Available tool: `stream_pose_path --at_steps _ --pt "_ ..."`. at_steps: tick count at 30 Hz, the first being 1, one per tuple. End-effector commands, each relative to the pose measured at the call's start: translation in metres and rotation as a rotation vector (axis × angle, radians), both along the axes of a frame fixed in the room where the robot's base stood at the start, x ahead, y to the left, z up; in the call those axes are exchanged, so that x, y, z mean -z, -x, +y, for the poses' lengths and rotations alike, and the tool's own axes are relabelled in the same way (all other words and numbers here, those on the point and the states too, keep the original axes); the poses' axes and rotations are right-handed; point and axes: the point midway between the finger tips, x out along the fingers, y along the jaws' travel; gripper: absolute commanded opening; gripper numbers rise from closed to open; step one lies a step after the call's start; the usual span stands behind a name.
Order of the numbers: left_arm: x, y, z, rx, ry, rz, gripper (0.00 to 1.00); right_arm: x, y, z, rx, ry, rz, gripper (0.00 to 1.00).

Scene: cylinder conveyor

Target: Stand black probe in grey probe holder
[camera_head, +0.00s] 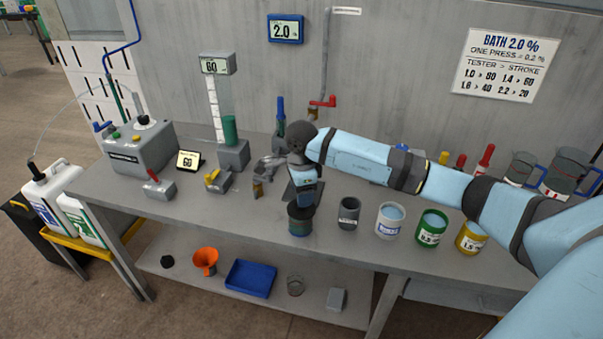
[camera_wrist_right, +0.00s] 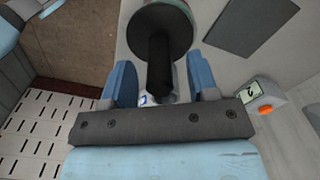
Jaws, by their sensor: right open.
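Contact between the fingers and the cylinder cannot be made out. In the head view the gripper hides the probe. A grey cup (camera_head: 348,214), possibly the grey probe holder, stands just right of the container. My left gripper is out of view.
White (camera_head: 391,222), green (camera_head: 431,228) and yellow (camera_head: 471,238) cups stand in a row to the right, below my arm. A brass-tipped grey fitting (camera_head: 268,172) is left of the gripper. A grey stand with a green cylinder (camera_head: 230,130) is farther left.

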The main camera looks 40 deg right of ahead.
Motion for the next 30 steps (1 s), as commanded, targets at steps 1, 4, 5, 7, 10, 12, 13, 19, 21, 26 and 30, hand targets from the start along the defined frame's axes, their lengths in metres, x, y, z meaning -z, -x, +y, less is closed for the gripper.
stream_pose_path --at_steps 1,4,5,7,10,12,13,19,21,26,30 --pt "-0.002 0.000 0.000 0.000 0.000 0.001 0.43 0.007 0.000 0.000 0.001 -0.001 0.003 0.54" --pt "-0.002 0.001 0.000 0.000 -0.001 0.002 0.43 0.017 0.000 0.001 0.000 -0.001 0.001 0.54" --pt "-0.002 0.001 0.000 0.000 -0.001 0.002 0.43 0.019 0.000 0.001 0.000 -0.001 0.001 0.54" --pt "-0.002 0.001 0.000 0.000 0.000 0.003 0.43 0.023 0.000 0.001 -0.001 -0.001 0.001 0.54" --pt "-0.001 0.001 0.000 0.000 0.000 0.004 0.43 0.025 0.000 0.000 -0.001 -0.001 0.001 0.54" --pt "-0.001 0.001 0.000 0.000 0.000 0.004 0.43 0.026 0.000 0.000 -0.001 -0.001 0.001 0.54" --pt "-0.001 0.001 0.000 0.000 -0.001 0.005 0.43 0.026 0.000 0.000 -0.001 -0.001 0.000 0.54" --pt "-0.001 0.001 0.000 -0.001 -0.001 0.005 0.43 0.025 0.000 0.000 0.000 -0.001 0.000 0.36" --pt "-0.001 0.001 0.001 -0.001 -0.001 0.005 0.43 0.025 0.000 0.000 0.000 -0.001 0.000 0.20" --pt "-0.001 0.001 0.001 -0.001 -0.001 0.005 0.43 0.025 0.000 0.000 0.000 -0.001 0.000 0.17" --pt "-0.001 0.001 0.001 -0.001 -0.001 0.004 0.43 0.025 0.000 0.000 0.000 -0.001 0.000 0.00"
